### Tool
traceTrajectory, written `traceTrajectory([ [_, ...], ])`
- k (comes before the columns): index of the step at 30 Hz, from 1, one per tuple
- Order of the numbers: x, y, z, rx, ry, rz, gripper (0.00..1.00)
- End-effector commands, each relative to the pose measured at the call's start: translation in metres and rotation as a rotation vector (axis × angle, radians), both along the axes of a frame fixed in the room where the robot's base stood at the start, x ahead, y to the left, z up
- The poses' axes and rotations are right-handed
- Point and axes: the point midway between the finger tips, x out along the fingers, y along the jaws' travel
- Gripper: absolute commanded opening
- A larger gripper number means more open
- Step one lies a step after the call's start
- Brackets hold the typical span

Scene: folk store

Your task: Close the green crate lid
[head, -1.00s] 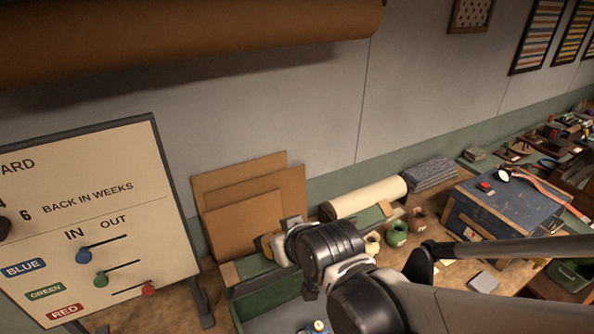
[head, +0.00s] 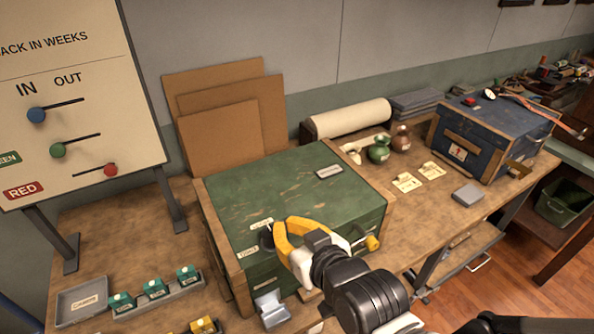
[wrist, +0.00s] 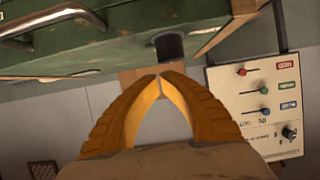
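The green crate (head: 237,270) stands on the wooden workbench. Its scuffed green lid (head: 300,190) lies down flat across the top, and I see no gap along its edge in the head view. My gripper (head: 277,232) has yellow fingers and is at the lid's front edge, beside a small dark knob. In the wrist view my fingertips (wrist: 160,76) meet, with nothing between them. The dark knob (wrist: 168,47) shows just past the tips there; I cannot tell whether they touch it. My arm hides part of the crate's front.
A blue chest (head: 490,135) stands at the right end of the bench. Green and brown pots (head: 379,152) and a paper roll (head: 350,118) are behind. A sign board (head: 80,100) stands left. A grey tray (head: 82,300) and small green-topped boxes lie front left.

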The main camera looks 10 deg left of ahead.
Motion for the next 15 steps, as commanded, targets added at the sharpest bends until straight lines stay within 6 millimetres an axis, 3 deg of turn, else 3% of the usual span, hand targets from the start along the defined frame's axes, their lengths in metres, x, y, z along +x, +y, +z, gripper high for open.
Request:
traceTrajectory([
  [1, -0.003, -0.002, -0.018, 0.000, 0.000, 0.000, 0.00],
  [6, -0.009, -0.007, -0.042, -0.001, -0.001, 0.000, 0.00],
  [15, -0.012, -0.009, -0.059, -0.001, -0.001, 0.000, 0.00],
])
